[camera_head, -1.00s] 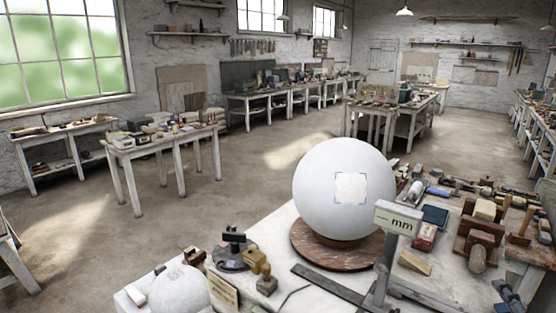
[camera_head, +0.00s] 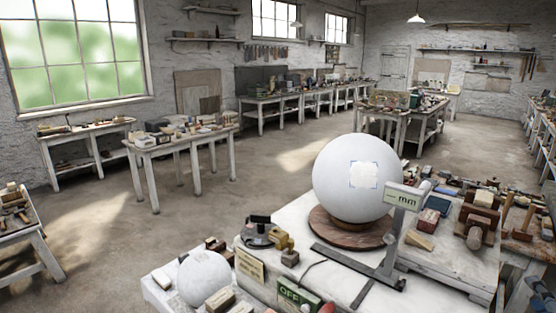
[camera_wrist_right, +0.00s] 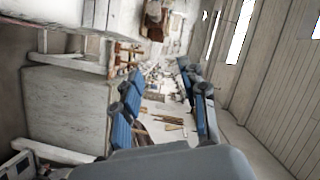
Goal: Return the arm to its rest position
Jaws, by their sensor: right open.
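My right gripper (camera_head: 541,290) shows at the lower right edge of the head view, beside the right end of the bench and apart from the sphere. In the right wrist view its two blue-padded fingers (camera_wrist_right: 160,75) stand apart with nothing held between them. A large white plaster sphere (camera_head: 335,185) rests on a round brown stand (camera_head: 325,230) on the white bench. A pale square patch with blue corner marks (camera_head: 364,175) is on its front. My left gripper is not in view.
A grey gauge with an "mm" display (camera_head: 403,197) stands at the sphere's right. A smaller sphere (camera_head: 204,278) sits lower left, near a green "OFF" box (camera_head: 296,296). Tools and wooden blocks (camera_head: 470,218) crowd the bench's right side. Open floor (camera_head: 180,240) lies left.

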